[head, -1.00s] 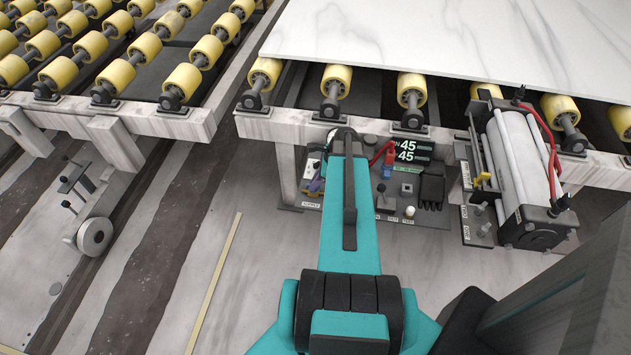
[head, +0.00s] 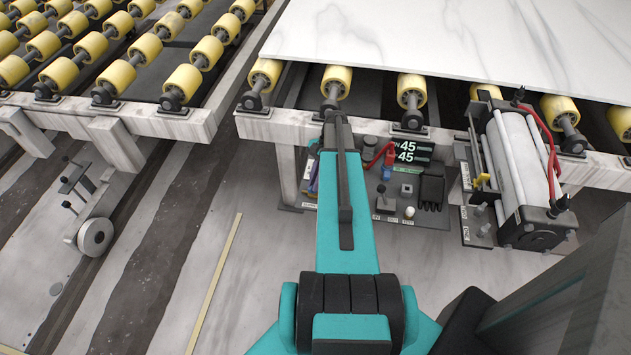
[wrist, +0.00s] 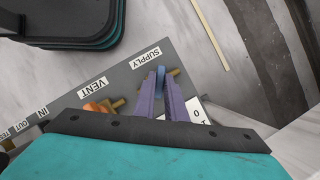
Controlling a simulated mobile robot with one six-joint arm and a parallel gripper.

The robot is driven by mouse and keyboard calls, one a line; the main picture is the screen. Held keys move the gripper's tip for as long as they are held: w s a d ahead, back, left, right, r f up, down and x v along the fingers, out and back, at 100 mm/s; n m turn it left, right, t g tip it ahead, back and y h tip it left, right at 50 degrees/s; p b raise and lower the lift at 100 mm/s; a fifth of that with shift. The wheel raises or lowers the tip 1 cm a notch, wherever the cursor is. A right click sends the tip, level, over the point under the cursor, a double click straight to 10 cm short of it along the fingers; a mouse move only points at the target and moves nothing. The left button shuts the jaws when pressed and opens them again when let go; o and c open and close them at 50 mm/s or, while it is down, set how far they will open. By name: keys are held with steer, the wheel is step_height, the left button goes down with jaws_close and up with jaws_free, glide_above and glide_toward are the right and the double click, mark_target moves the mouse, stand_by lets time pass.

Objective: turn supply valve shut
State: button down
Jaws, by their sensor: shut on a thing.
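In the wrist view, my gripper (wrist: 162,92) has two purple fingers pointing down at the panel beside the SUPPLY label (wrist: 145,57). The fingers are shut on the blue handle of the supply valve (wrist: 160,77), which shows as a narrow strip between them. A bit of brass fitting shows just right of the fingers. The handle's exact angle is hard to tell because the fingers cover most of it. In the head view my arm hides the valve, and only a little purple of the gripper (head: 313,180) shows left of the arm.
An orange-handled vent valve (wrist: 102,106) sits close left of the fingers, by the VENT label (wrist: 92,88). A white marked plate (wrist: 198,112) is at their right.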

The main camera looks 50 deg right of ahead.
steer(key=n, duration=0.2)
steer(key=w+n+g, duration=0.1)
steer(key=n, duration=0.1)
steer(key=shift+d+r+n+g, duration=0.1)
steer(key=shift+d+n+g, duration=0.1)
steer(key=shift+n+g, duration=0.1)
steer(key=shift+a+n+g+h, duration=0.1)
steer(key=shift+n+g+h, duration=0.35)
steer(key=shift+n, duration=0.95)
steer(key=c, duration=1.8)
jaws_free()
steer(key=shift+a, duration=0.1)
steer(key=shift+s+b, duration=0.1)
steer(key=shift+b, duration=0.2)
steer(key=shift+r, duration=0.1)
steer(key=p+v, duration=0.7)
steer(key=v, duration=0.6)
steer(key=shift+w+r, duration=0.2)
steer(key=shift+w, duration=0.05)
